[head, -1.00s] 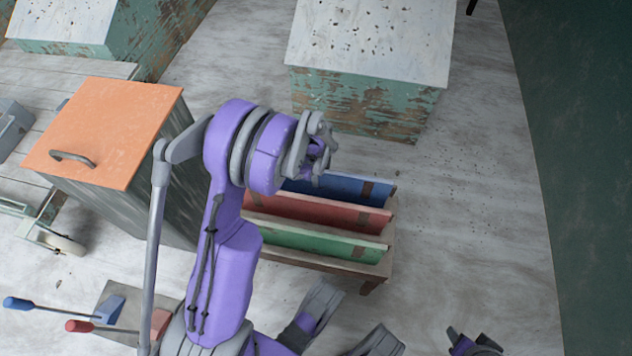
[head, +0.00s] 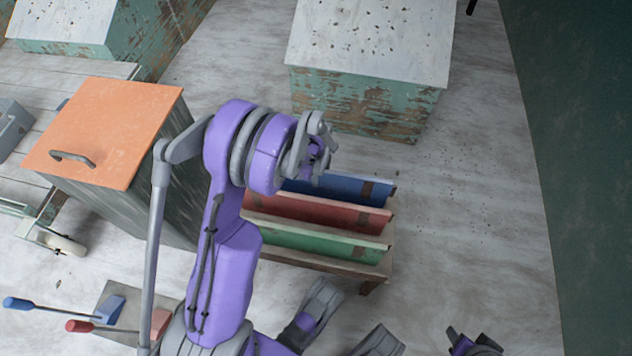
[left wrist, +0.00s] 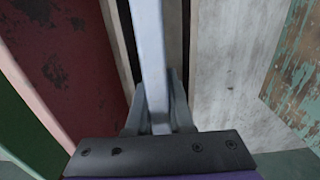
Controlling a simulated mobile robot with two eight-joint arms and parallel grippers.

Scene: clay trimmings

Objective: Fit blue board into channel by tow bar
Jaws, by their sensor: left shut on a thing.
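The blue board (head: 350,188) stands on edge in the back row of a slotted wooden rack (head: 372,271), behind the red board (head: 320,212). Its lower edge is hidden, so its seating depth cannot be told. My left gripper (head: 318,158) is over its left part. In the left wrist view the jaws (left wrist: 158,112) are shut on its pale top edge (left wrist: 150,50), with the red board (left wrist: 60,60) to the left across a dark gap. My right gripper (head: 472,344) shows partly at the bottom edge. I cannot make out a tow bar for certain.
A green board (head: 320,243) stands in the front row. A grey box with an orange lid (head: 105,130) is left of the rack. A worn teal block (head: 365,100) stands behind it. A wheeled cart (head: 45,232) is far left. Floor right of the rack is clear.

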